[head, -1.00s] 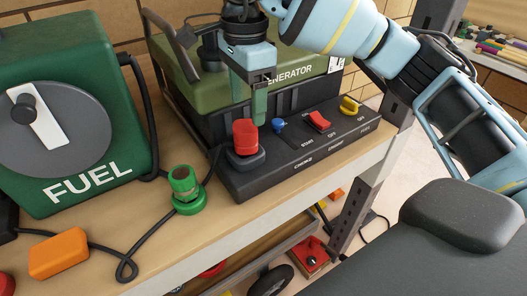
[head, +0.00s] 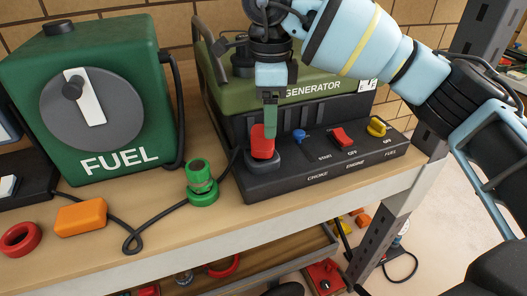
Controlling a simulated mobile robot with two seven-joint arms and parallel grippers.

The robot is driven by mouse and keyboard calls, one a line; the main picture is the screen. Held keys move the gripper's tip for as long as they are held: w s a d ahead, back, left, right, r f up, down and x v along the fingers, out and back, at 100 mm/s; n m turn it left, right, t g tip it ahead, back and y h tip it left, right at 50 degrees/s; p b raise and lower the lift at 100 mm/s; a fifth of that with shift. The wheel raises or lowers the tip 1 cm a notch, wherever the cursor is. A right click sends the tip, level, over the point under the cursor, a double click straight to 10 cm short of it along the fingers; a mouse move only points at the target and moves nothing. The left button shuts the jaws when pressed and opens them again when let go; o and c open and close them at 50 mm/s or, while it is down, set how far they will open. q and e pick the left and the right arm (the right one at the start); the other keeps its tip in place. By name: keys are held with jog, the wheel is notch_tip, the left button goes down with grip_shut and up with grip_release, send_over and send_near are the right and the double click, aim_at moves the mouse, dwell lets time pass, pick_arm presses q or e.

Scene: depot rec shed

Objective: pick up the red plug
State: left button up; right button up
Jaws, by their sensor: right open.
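The red plug (head: 261,146) stands upright in a black socket at the left end of the generator's control panel (head: 330,163). My right gripper (head: 269,118) points down right over the plug, and its jaws are open. One green finger overlaps the plug's upper right side in the picture. I cannot tell whether it touches the plug, and the other finger is not clearly seen. My left gripper is not in view.
The green generator (head: 310,92) rises behind the plug. A blue knob (head: 299,136), red switch (head: 341,137) and yellow knob (head: 376,127) sit to its right. A green connector (head: 201,184), orange block (head: 82,217), red ring (head: 20,239) and FUEL tank (head: 120,130) are left.

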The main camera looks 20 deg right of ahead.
aim_at(264, 141)
jog(key=shift+f, duration=0.8)
jog(key=f, duration=0.2)
jog(key=a+f, duration=0.1)
jog(key=f, duration=0.1)
jog(key=shift+f+p, duration=0.25)
jog(key=shift+p, duration=0.05)
jog(key=shift+f, duration=0.35)
jog(key=shift+c, duration=1.2)
jog(key=c, duration=0.7)
jog(key=shift+c, duration=0.7)
jog(key=shift+r, duration=0.1)
